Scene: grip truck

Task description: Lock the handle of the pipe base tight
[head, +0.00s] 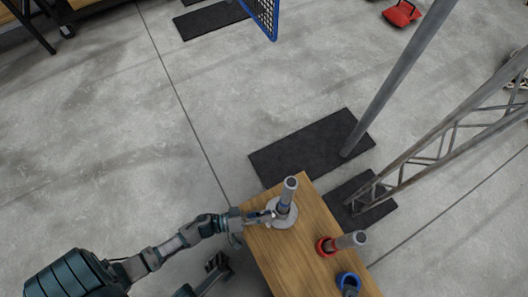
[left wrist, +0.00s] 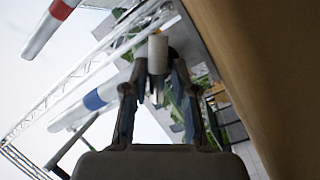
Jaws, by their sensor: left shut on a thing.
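The pipe base (head: 284,222) is a pale round flange near the far left corner of the wooden table. A grey pipe (head: 290,187) with a blue band stands in it. My left gripper (head: 268,215) reaches in from the left at the side of this base. In the left wrist view, my left gripper (left wrist: 158,75) has its two fingers closed around a short pale cylinder, which looks like the handle (left wrist: 157,52). The handle is too small to make out in the head view. My right gripper (head: 217,263) appears dark and low beside the table; its jaws are unclear.
On the wooden table (head: 268,252), a red base (head: 326,247) with a grey pipe (head: 350,240) and a blue base (head: 348,281) stand nearer. A metal post (head: 395,85) and a lattice truss (head: 440,135) rise behind the table.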

